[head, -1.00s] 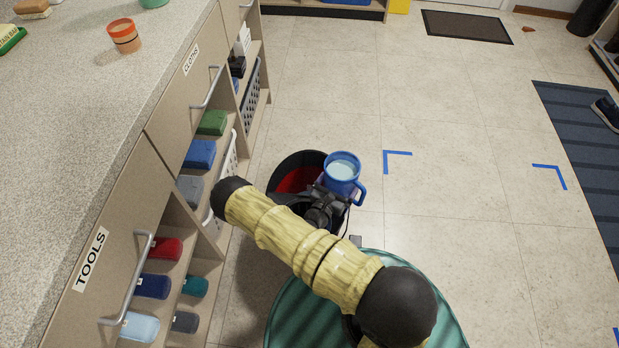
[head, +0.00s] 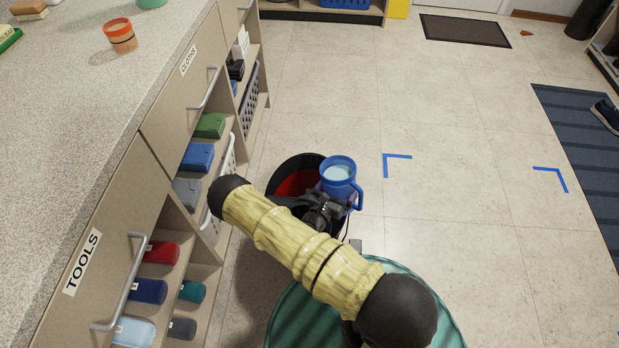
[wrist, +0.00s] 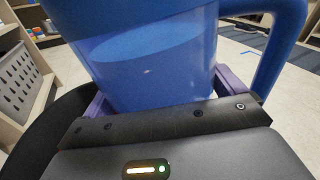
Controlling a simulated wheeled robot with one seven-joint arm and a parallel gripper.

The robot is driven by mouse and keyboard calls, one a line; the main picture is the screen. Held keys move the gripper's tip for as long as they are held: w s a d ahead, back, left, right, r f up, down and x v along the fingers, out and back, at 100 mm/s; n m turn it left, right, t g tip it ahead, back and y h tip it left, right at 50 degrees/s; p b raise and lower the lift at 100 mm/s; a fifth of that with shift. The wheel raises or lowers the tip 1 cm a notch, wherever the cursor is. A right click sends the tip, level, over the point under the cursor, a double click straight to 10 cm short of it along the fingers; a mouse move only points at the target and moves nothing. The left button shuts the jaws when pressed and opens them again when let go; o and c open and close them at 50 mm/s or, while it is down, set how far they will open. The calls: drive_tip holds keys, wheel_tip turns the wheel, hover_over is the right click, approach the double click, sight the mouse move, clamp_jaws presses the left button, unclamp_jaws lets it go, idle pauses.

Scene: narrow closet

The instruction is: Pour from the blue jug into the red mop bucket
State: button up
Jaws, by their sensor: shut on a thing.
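The blue jug (head: 339,172) is upright, with pale liquid visible inside its open top and its handle on the right. My gripper (head: 325,196) is shut on the jug, and in the wrist view the jug (wrist: 150,65) fills the space between the purple fingers. The red mop bucket (head: 294,183) stands on the floor just left of the jug. Its red inside and dark rim show, while my arm and gripper hide its near part. From the head view I cannot tell how high the jug is above the rim.
A shelf unit with a speckled counter (head: 90,90) runs along the left, close to the bucket. An orange cup (head: 121,36) stands on the counter. Blue corner tape (head: 397,157) marks the floor to the right, where the tiles are clear. A dark blue mat (head: 580,140) lies farther right.

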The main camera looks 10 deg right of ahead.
drive_tip(key=shift+w+a+r+n+g, duration=0.15)
drive_tip(key=shift+w+r+n+g, duration=0.15)
drive_tip(key=shift+r+n, duration=0.35)
drive_tip(key=shift+w+n, duration=0.15)
drive_tip(key=shift+n, duration=0.2)
drive_tip(key=shift+r, duration=0.1)
drive_tip(key=shift+b, duration=0.45)
drive_tip(key=shift+a+n, duration=0.2)
drive_tip(key=shift+n, duration=0.1)
drive_tip(key=shift+w+d+n+g+b, duration=0.1)
drive_tip(key=shift+w+n+g+b, duration=0.15)
drive_tip(key=shift+b, duration=0.2)
drive_tip(key=shift+w+n+b, duration=0.15)
drive_tip(key=shift+n+b, duration=0.1)
drive_tip(key=shift+b, duration=0.05)
drive_tip(key=shift+a, duration=0.2)
drive_tip(key=shift+w+n, duration=0.15)
drive_tip(key=shift+n, duration=0.15)
